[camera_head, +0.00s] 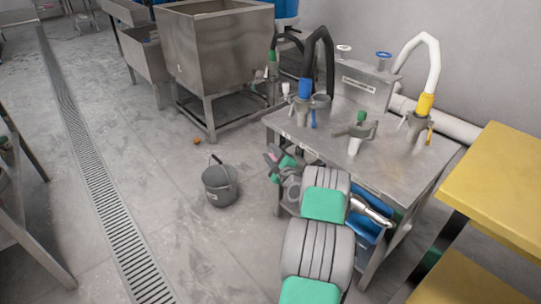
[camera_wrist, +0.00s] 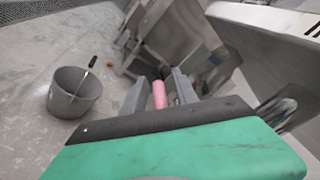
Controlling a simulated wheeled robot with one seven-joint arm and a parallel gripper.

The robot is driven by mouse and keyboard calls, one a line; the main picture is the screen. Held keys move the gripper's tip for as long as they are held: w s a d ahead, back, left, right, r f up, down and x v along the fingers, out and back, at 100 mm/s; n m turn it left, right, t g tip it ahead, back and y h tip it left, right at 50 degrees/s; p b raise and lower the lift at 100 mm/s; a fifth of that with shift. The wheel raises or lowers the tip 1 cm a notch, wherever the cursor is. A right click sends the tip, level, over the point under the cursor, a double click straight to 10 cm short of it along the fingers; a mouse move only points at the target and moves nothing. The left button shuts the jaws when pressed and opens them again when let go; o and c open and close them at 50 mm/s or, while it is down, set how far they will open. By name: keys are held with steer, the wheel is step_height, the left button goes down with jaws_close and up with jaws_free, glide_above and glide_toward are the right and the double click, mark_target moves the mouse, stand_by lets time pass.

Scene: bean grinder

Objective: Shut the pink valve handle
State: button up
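The pink valve handle (camera_wrist: 159,95) shows in the wrist view as a short pink rod. It lies between the two fingers of my gripper (camera_wrist: 158,92), with a gap on each side, so my gripper is open around it. Its base is hidden behind the gripper's dark edge. In the head view my gripper (camera_head: 271,158) is at the near left corner of the steel table (camera_head: 395,165), below the top's edge. A small pinkish patch shows at its fingers there, too small to tell apart clearly.
A grey bucket (camera_head: 220,185) stands on the floor left of my gripper. It also shows in the wrist view (camera_wrist: 74,92). A steel hopper (camera_head: 215,50) stands behind. A yellow bench (camera_head: 495,185) is at right. The floor around the drain grate (camera_head: 95,185) is clear.

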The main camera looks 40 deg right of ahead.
steer(key=shift+c, duration=0.4)
jaws_close()
stand_by(0.9)
